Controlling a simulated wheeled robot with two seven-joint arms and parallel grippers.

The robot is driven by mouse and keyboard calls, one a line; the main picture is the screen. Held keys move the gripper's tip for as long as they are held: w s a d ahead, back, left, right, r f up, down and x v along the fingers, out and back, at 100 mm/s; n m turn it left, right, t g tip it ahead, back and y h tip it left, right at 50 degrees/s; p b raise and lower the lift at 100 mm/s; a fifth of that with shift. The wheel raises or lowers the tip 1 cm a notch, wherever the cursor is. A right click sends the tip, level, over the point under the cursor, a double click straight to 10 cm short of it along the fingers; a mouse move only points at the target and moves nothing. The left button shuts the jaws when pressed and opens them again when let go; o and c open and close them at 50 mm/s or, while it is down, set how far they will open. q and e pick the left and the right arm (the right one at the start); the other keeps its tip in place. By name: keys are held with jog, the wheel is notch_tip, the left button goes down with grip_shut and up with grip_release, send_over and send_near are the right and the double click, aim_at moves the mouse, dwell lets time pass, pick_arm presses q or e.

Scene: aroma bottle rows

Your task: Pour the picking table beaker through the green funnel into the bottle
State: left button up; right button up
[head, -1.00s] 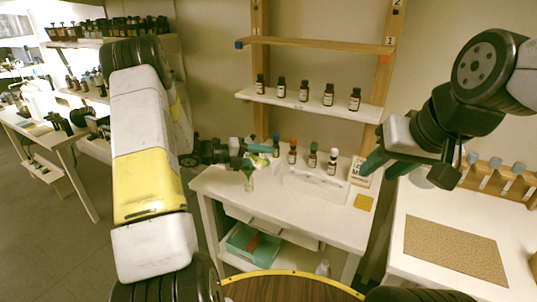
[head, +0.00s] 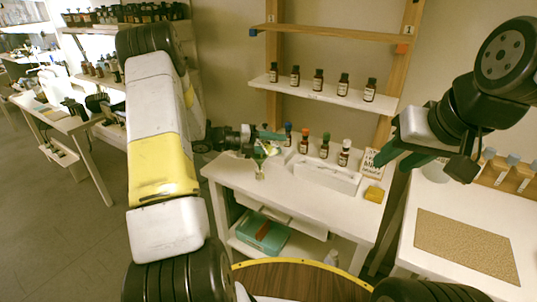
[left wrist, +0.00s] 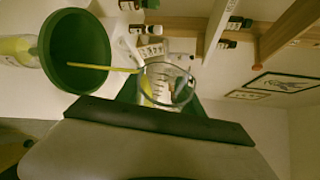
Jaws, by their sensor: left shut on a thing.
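The clear beaker (left wrist: 166,88) is tilted in my left gripper (head: 268,135), whose jaws are shut on it. In the left wrist view a thin yellow stream runs from its rim into the green funnel (left wrist: 80,52). The funnel's wide mouth faces the beaker, and the two are apart. The bottle (left wrist: 18,48), with yellow in it, shows beyond the funnel at the left edge. In the head view the bottle (head: 260,171) is small on the white table, below my left gripper. My right gripper (head: 398,160) is open and empty above the table's right side.
Bottles with coloured caps (head: 325,147) stand behind a white tray (head: 328,177) to the right. More dark bottles stand on the wall shelf (head: 325,93).

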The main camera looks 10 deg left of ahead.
pick_arm(q)
jog(key=shift+w+a+r+n, duration=0.2)
jog(key=shift+w+a+n, duration=0.05)
jog(key=shift+n, duration=0.15)
dwell(1.9)
jog(key=shift+w+a+r+n+h, duration=0.2)
jog(key=shift+r+n+h, duration=0.4)
jog(key=shift+n, duration=0.4)
dwell(3.0)
jog(key=shift+f, duration=0.1)
dwell(0.5)
jog(key=shift+s+d+f+m+y, duration=0.2)
jog(key=shift+f+m, duration=0.1)
jog(key=shift+m, duration=0.25)
jog(key=shift+s+d+f+m+y, duration=0.1)
jog(key=shift+f+m+y, duration=0.15)
jog(key=shift+m, duration=0.3)
jog(key=m, duration=0.1)
jog(key=f+m+y, duration=0.1)
jog(key=m+t+y, duration=0.1)
jog(key=m, duration=0.1)
jog(key=shift+s+d+f+y, duration=0.25)
jog(key=shift+s+d+f, duration=0.05)
